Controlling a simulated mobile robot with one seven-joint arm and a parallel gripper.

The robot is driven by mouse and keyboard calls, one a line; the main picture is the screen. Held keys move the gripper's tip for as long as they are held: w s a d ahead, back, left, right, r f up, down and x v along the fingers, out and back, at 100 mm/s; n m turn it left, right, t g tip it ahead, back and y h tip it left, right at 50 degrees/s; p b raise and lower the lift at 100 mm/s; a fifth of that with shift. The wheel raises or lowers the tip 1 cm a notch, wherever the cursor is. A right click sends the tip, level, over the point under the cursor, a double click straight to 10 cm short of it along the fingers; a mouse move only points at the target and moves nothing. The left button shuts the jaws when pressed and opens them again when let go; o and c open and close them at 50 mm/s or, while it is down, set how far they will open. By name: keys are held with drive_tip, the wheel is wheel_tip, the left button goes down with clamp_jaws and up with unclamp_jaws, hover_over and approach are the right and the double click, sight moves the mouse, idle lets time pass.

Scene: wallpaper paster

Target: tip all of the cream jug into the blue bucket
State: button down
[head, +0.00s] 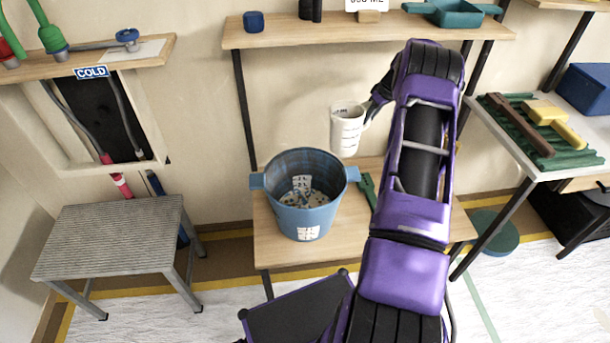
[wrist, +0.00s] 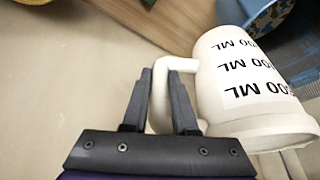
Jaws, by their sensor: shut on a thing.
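The cream jug (head: 348,130) is held in the air to the upper right of the blue bucket, close to upright in the head view. My gripper (head: 372,108) is shut on its handle; in the wrist view the fingers (wrist: 165,105) close around the handle of the jug (wrist: 245,75), which bears ML markings. The jug's contents are hidden. The blue bucket (head: 305,222) stands upright on the wooden bench, open at the top, with scattered specks at its bottom and a white scale on its inner wall. Part of it shows in the wrist view (wrist: 285,18).
The wooden bench (head: 275,247) holds the bucket and a green tool (head: 368,190) beside it. A shelf (head: 330,32) runs above the jug. A step stool (head: 115,235) stands left, and a table (head: 535,150) with brushes stands right.

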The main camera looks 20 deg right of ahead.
drive_tip(key=shift+r+p, duration=0.6)
drive_tip(key=shift+r, duration=1.5)
drive_tip(key=shift+a, duration=0.1)
